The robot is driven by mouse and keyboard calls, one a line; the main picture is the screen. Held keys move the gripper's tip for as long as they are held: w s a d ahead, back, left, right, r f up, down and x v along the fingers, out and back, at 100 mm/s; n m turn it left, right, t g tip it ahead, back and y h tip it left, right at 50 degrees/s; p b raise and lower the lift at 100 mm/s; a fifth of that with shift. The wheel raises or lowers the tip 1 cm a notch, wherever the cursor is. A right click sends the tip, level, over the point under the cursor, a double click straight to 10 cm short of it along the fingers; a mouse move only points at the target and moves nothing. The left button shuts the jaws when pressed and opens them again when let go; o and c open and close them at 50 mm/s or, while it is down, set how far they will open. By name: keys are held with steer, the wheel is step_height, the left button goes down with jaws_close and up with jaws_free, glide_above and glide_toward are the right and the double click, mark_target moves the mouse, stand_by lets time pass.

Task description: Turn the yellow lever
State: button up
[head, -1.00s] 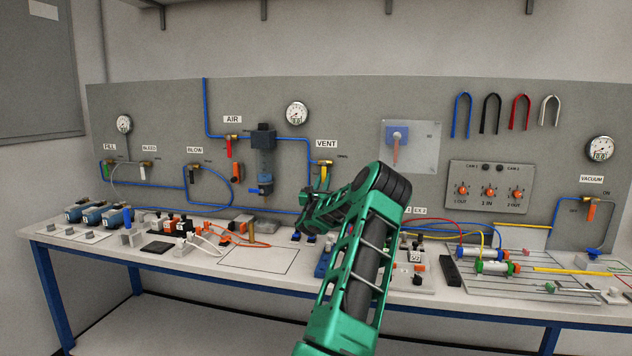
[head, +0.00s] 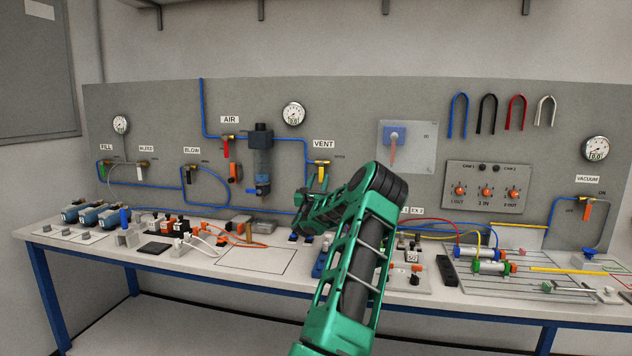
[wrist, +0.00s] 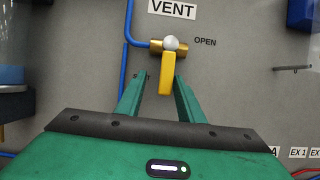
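The yellow lever (wrist: 167,74) hangs straight down from a brass valve (wrist: 155,46) under the VENT sign, with OPEN printed to the valve's right. In the head view, the lever (head: 321,171) shows just above my gripper (head: 319,186). In the wrist view, my gripper (wrist: 161,80) is open. Its two green fingers reach up toward the wall, one on each side of the lever's lower part. A gap shows between the lever and each finger. How far the fingertips stand from the lever in depth is hard to tell.
A blue pipe (wrist: 127,70) runs down the wall left of the lever. An air filter unit (head: 261,160) is further left, and a blue switch on a plate (head: 395,137) is to the right. The bench (head: 250,262) below holds cylinders, hoses and fittings.

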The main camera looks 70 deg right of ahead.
steer(key=v, duration=1)
steer(key=shift+a, duration=0.25)
steer(key=shift+w, duration=0.15)
